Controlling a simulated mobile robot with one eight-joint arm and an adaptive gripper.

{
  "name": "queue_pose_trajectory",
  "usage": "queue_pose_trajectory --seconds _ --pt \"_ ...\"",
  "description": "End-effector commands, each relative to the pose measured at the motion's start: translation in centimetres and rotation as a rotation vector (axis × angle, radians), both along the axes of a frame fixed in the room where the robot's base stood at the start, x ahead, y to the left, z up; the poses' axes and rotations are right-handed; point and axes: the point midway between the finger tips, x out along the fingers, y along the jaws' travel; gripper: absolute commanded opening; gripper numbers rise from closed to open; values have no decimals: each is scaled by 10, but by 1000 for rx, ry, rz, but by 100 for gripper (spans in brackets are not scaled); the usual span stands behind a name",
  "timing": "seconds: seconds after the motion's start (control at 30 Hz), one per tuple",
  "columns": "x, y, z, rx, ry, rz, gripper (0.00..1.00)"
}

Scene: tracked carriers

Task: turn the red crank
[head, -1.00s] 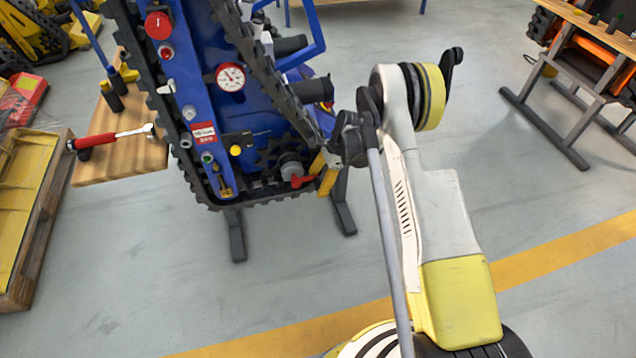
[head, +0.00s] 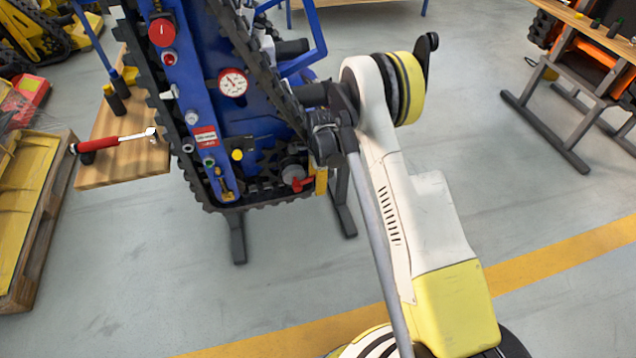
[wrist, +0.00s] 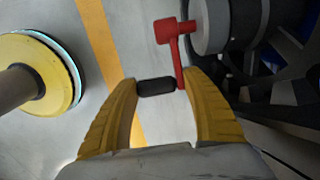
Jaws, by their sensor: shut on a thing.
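The red crank (head: 302,184) is on the lower right end of the blue tracked carrier (head: 180,90). In the wrist view the crank's red arm (wrist: 177,60) runs from its red hub, beside a grey round part, down to a black grip. My gripper (head: 321,180) is at the crank, with one yellow finger showing. In the wrist view its two yellow fingers (wrist: 160,86) are on either side of the black grip (wrist: 156,87), shut on it. My wrist hides part of the carrier's edge in the head view.
A pressure gauge (head: 232,83) and a red button (head: 162,32) are on the carrier. Dark stand legs (head: 238,238) are below the carrier.

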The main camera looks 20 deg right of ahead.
Motion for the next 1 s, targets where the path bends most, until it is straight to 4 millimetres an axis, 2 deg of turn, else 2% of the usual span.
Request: queue_pose_trajectory --seconds 0.03,0.5,1.0 --pt "-6 4 3 -43 16 5 15" --pt "-6 22 21 -429 14 3 15" --pt "-6 31 27 -586 15 0 16"
